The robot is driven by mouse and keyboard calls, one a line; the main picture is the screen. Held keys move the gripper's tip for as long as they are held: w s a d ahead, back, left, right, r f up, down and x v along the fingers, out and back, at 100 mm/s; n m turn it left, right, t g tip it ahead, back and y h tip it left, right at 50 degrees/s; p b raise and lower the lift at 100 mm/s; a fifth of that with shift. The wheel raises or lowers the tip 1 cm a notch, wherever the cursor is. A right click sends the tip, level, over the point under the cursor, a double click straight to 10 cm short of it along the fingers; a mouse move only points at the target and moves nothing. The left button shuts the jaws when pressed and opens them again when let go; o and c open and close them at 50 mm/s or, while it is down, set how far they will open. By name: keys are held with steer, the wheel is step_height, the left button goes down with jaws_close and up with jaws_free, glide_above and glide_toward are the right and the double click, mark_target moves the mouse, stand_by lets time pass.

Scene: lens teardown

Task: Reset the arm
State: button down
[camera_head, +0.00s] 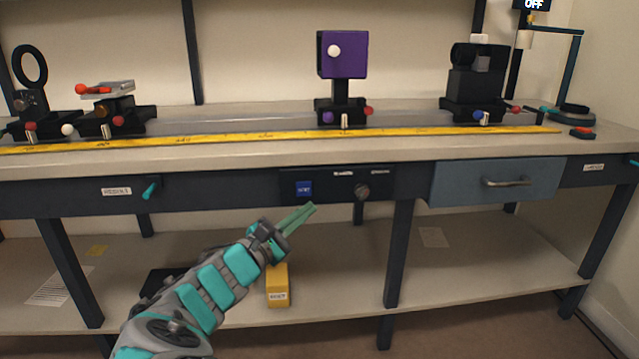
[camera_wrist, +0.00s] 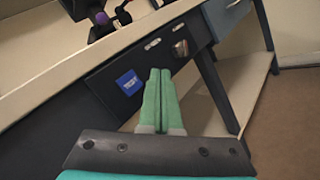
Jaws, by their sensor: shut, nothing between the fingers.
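My gripper (camera_head: 309,209) is shut and empty, with its green fingers together, in front of the bench below the tabletop edge. In the wrist view my gripper (camera_wrist: 160,74) points toward the dark front panel (camera_wrist: 110,70). The panel carries a blue labelled switch (camera_head: 304,188), which also shows in the wrist view (camera_wrist: 130,83), left of the fingertips. A round knob (camera_head: 362,191) sits right of the switch. My fingers appear apart from the panel, though the exact gap is hard to tell.
A rail with a yellow ruler (camera_head: 230,138) runs along the bench top. A purple block on a stand (camera_head: 342,54) and other mounts stand on it. A grey-blue drawer (camera_head: 497,183) is shut at right. A yellow box (camera_head: 278,287) sits on the lower shelf (camera_head: 350,290) behind my arm.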

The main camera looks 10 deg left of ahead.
steer(key=d+r+m+g+h, duration=0.1)
steer(key=d+m+g+h, duration=0.3)
steer(key=d, duration=0.9)
steer(key=s+d+f+m+g+p, duration=0.1)
steer(key=s+d+m+g, duration=0.3)
steer(key=d, duration=0.4)
steer(key=s+d+f+m+g+y, duration=0.1)
steer(key=s+d+m+g, duration=0.2)
steer(key=d, duration=0.5)
steer(key=s+d+f+m+g+p, duration=0.15)
steer(key=s+d+m+g, duration=0.25)
steer(key=d, duration=0.5)
steer(key=s+d+f+m+g+y, duration=0.1)
steer(key=s+f+m+g+y, duration=0.15)
steer(key=s, duration=0.35)
steer(key=s+d+f+m+g+y, duration=0.1)
steer(key=s+d+f+m+y, duration=0.15)
steer(key=s, duration=0.35)
steer(key=s+a+f+m+y+p, duration=0.2)
steer(key=s+a+y, duration=0.4)
steer(key=s, duration=0.8)
steer(key=a+m+g, duration=0.1)
steer(key=a, duration=0.1)
steer(key=shift+a+f+y+p, duration=0.2)
steer(key=shift+a+y+p, duration=0.1)
steer(key=shift+a, duration=0.1)
